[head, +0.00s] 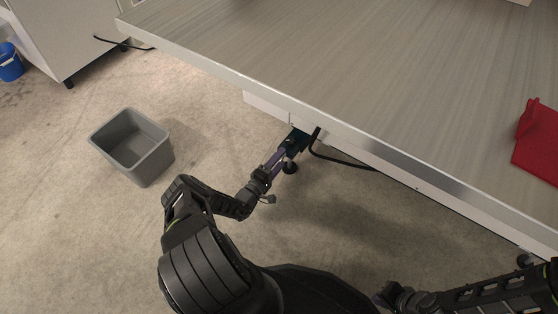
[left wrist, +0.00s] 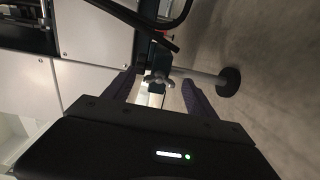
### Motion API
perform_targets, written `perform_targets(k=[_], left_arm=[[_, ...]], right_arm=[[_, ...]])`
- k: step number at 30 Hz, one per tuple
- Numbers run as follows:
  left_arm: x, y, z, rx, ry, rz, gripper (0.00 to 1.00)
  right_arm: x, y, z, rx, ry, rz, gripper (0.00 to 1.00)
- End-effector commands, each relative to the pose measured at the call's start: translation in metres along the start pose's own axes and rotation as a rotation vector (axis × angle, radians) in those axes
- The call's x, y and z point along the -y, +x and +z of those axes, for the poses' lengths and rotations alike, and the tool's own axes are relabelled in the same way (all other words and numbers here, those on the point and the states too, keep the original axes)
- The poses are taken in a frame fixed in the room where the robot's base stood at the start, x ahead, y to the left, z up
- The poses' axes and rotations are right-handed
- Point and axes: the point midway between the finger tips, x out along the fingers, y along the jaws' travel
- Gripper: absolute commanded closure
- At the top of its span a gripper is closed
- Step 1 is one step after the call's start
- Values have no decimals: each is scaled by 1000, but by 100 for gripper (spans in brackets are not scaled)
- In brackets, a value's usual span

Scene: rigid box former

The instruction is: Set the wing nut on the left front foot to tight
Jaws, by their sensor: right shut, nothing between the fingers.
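The left front foot (head: 290,168) is a dark round pad under the near edge of the machine. In the left wrist view the foot (left wrist: 229,81) is a black disc on a metal stem. The small metal wing nut (left wrist: 158,79) sits at the inner end of that stem, beside a dark bracket. My left gripper (head: 283,152) reaches in under the edge. Its two purple fingers are apart, with the wing nut showing in the gap; I see no clear contact. In the head view the nut is hidden. My right gripper (head: 383,298) is shut and empty at the lower right.
The large wood-grain tabletop (head: 390,70) overhangs the foot area. A black cable (head: 340,161) hangs close beside the left gripper. A grey bin (head: 140,158) stands on the floor at left. A red object (head: 540,150) lies on the top at right.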

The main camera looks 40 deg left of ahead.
Motion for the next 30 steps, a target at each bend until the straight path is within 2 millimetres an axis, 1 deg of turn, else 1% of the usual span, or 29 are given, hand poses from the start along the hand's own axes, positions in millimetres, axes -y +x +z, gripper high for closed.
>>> perform_targets(k=[6, 9, 11, 14, 18, 22, 25, 30], left_arm=[[-1, 0, 0, 0, 0, 1, 35], [-1, -5, -1, -1, -1, 0, 35], [-2, -11, -1, -2, -1, -1, 35], [-3, -25, 0, -1, -2, -2, 35], [-3, -49, -1, -3, -2, -1, 35], [-2, -68, -1, -2, -1, -2, 35], [-1, -76, 0, -1, -1, 0, 35], [0, -79, 0, -1, -1, 0, 35]], right_arm=[[0, 0, 0, 0, 0, 0, 100], [1, -3, 0, 1, 0, 0, 100], [2, -6, 0, 2, 0, 0, 100], [4, -13, 0, 4, -1, 0, 100], [7, -22, 1, 9, -1, 0, 100], [8, -27, 2, 12, -1, 0, 100], [9, -28, 2, 14, -2, 0, 100], [8, -28, 3, 15, -2, 0, 100]])
